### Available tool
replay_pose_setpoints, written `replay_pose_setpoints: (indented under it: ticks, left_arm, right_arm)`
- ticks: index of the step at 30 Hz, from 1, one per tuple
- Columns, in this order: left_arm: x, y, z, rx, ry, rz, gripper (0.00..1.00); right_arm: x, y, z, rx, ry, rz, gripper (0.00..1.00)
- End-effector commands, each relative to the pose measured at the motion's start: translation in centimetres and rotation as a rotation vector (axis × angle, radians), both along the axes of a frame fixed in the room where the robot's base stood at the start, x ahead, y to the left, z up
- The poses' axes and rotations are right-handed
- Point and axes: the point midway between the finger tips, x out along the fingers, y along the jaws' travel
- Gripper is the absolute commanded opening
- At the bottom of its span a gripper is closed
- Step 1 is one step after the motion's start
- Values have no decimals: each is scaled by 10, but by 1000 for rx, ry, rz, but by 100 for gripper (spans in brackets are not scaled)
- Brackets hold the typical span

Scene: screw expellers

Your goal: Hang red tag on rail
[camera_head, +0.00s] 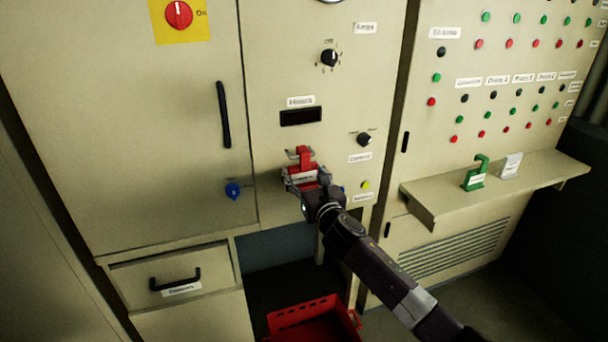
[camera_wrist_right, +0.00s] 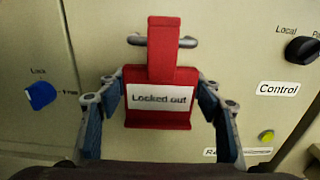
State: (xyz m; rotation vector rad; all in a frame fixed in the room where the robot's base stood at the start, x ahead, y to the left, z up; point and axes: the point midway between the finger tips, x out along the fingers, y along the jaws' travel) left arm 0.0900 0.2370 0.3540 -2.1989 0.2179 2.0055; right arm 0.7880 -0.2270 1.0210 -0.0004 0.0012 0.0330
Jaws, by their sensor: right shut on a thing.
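The red tag (camera_wrist_right: 160,115) has a white "Locked out" label and a narrow upper part. It is upright in front of the cabinet panel; it also shows in the head view (camera_head: 304,157). My right gripper (camera_head: 302,180) is shut on the tag, with one finger at each side of its wide lower part. A short metal rail (camera_wrist_right: 188,42) on the panel shows at both sides of the tag's narrow top. The tag hides the rail's middle, so I cannot tell whether the hook is over the rail. My left gripper is not in view.
A blue knob (camera_head: 233,190) is left of the gripper, and a black Control knob (camera_head: 364,139) is to the right. A red crate (camera_head: 345,326) is below. A green tag (camera_head: 476,174) and a white tag (camera_head: 511,166) stand on the right shelf (camera_head: 440,199).

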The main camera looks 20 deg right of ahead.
Motion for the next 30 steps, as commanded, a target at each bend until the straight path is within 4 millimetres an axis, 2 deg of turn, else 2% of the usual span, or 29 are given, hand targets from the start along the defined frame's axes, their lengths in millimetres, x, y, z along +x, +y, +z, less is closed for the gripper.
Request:
replay_pose_setpoints:
  ticks: [12,13,18,30]
  left_arm:
    - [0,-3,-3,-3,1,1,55]
    - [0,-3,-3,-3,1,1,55]
    - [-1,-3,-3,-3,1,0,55]
    - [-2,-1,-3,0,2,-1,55]
  right_arm:
    - [0,0,-3,0,-1,0,35]
    - [0,0,-3,0,-1,0,61]
    - [0,0,-3,0,-1,0,79]
    - [-4,-1,-5,0,1,0,80]
